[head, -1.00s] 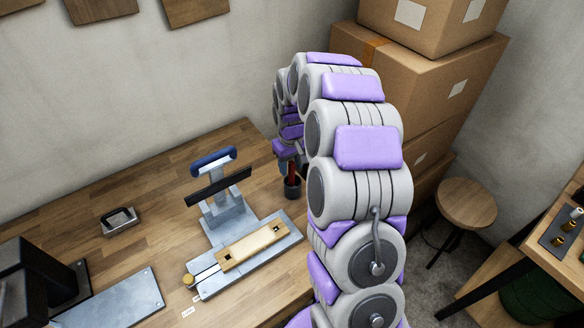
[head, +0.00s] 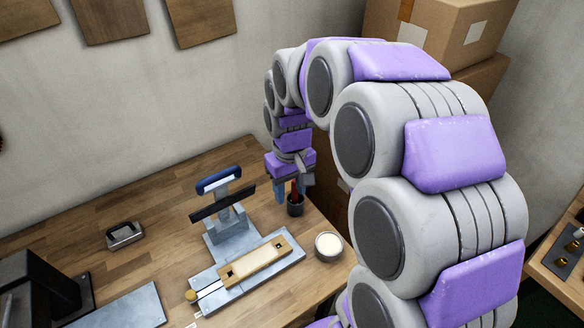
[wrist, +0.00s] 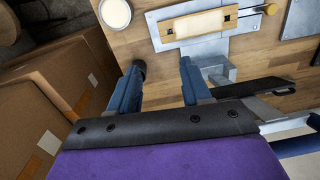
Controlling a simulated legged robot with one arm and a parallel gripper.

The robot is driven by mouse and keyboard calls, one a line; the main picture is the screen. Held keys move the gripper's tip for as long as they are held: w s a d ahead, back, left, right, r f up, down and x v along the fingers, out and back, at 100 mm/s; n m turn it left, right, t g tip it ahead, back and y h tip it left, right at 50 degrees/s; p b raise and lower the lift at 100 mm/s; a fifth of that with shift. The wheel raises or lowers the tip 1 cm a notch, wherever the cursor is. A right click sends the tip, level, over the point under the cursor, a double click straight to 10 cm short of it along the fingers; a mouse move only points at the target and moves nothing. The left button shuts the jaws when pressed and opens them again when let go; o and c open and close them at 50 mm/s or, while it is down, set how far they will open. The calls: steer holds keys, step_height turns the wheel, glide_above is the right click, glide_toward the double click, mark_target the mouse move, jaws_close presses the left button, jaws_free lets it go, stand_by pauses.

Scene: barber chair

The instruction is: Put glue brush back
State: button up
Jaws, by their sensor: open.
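The glue brush shows as a red handle (head: 294,189) standing in a small dark cup (head: 295,207) on the wooden bench. My gripper (head: 292,187) is open, pointing down just above the cup, and the red handle appears between its blue fingers in the head view. In the wrist view my gripper (wrist: 160,68) shows two spread fingers, with part of the dark cup (wrist: 140,66) beside the left fingertip. The brush is not visible there, and the brush's lower end is hidden in the cup. A round pot with a pale top (head: 328,244) stands in front of the cup.
A metal press with a blue handle (head: 218,181) stands left of the cup, its base holding a wooden piece (head: 256,262). A small metal tool (head: 124,235) lies further left. Cardboard boxes (wrist: 62,68) are beside the bench. Bare bench lies behind the press.

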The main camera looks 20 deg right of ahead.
steer(key=s+a, duration=0.2)
steer(key=s, duration=1)
steer(key=s+a+m+g, duration=0.1)
steer(key=s, duration=1.1)
steer(key=shift+s+a+r+m, duration=0.15)
steer(key=shift+a+m, duration=0.15)
steer(key=shift+a, duration=0.05)
